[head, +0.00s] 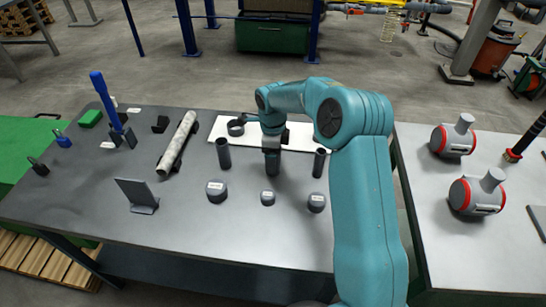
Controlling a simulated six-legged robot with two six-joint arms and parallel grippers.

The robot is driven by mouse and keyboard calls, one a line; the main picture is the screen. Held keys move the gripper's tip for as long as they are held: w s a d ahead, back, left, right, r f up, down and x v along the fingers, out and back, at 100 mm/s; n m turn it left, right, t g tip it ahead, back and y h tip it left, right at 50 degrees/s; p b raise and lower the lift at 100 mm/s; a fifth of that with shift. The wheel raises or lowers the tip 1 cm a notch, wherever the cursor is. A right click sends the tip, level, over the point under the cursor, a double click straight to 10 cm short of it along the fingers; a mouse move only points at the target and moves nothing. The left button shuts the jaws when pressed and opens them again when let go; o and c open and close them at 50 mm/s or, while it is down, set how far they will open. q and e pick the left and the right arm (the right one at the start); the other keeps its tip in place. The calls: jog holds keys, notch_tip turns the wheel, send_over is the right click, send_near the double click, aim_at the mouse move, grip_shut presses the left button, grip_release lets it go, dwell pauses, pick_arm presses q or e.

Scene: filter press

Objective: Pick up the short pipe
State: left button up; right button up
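Three dark grey upright pipe pieces stand in a row on the grey table (120,225): a left one (223,153), a middle one (272,166) and a right one (319,162). I cannot tell from their looks which is meant as the short pipe. My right gripper (272,150) points down at the top of the middle piece, in line with it. The fingers are small and dark against the dark pipe, so their opening and any grip are unclear. My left gripper is not in view.
A white board (298,137) with a dark ring (236,127) lies behind the pipes. Labelled caps (216,190) stand in front. A long pale pipe (178,142), a blue-handled tool (104,98) and a dark angled plate (136,194) are left. Red-rimmed grey fittings (477,192) sit on the right table.

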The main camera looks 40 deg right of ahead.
jog(key=shift+f, duration=0.3)
jog(key=c, duration=1.1)
jog(key=shift+c, duration=0.2)
jog(key=shift+w+r, duration=0.1)
jog(key=shift+r, duration=0.05)
